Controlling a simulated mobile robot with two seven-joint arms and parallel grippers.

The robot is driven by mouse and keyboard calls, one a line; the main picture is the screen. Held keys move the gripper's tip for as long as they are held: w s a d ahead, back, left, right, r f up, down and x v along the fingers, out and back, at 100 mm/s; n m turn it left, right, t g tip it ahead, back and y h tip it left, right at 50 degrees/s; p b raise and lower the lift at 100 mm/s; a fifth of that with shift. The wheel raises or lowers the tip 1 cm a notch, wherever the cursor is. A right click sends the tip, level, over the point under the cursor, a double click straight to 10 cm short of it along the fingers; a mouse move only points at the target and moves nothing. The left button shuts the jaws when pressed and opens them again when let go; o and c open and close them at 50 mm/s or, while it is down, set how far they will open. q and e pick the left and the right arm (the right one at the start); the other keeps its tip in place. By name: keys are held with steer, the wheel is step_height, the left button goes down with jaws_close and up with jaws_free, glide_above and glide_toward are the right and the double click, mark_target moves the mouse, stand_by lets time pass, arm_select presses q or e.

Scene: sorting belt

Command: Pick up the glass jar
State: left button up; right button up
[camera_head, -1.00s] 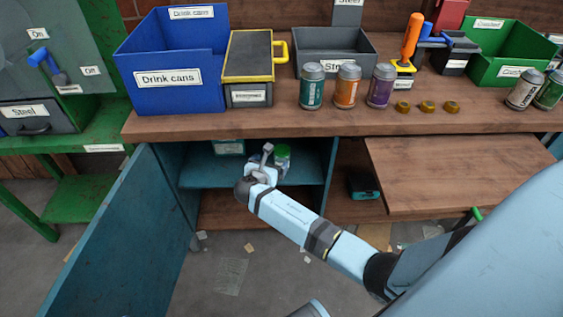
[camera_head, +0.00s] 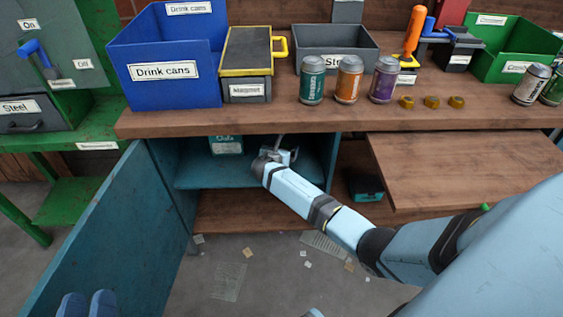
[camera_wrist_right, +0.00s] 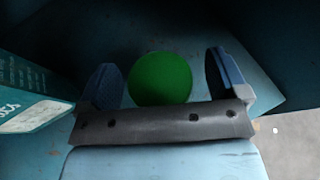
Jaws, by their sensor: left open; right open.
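The glass jar shows in the right wrist view as a round green lid (camera_wrist_right: 160,78) between the two blue fingers; its glass body is hidden below the lid. In the head view my right gripper (camera_head: 277,153) is inside the open cabinet under the bench and hides the jar. My right gripper (camera_wrist_right: 160,70) is open, with a finger on each side of the lid and a gap at both sides. My left gripper (camera_head: 88,305) is open at the bottom left edge, empty and only partly in view.
A teal carton (camera_head: 226,145) stands on the cabinet shelf (camera_head: 205,177), left of my right gripper; it also shows in the right wrist view (camera_wrist_right: 28,95). The open cabinet door (camera_head: 105,235) is at the left. The bench top (camera_head: 210,120) overhangs the shelf.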

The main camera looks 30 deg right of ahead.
steer(key=c, duration=1.4)
